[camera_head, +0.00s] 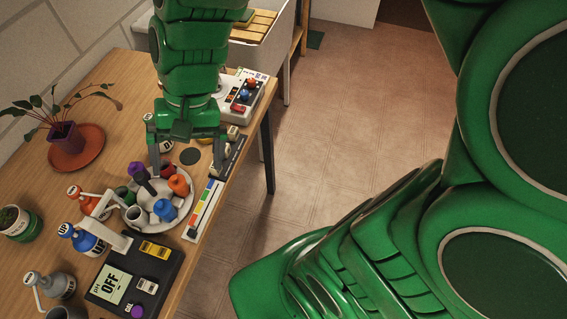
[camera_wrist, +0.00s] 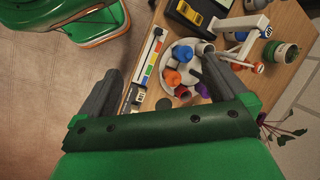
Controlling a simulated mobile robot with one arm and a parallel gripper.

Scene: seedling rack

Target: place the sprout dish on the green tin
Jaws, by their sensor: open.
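A round pot-like thing with dark greenish contents, a pale band and green on its side (camera_head: 20,224) stands at the left edge of the table. It also shows at the upper right of the wrist view (camera_wrist: 281,52). I cannot tell whether this is the sprout dish resting on the green tin or a single container. No other clear sprout dish or green tin shows. My gripper (camera_head: 187,166) is open and empty above the table, far to the right of that pot. In the wrist view its fingers (camera_wrist: 160,72) are spread wide with nothing held between them.
A round white tray (camera_head: 183,228) with several coloured bottles stands close in front of my gripper. A potted plant (camera_head: 66,138) on a red saucer is at the back left. Bare table lies beside it.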

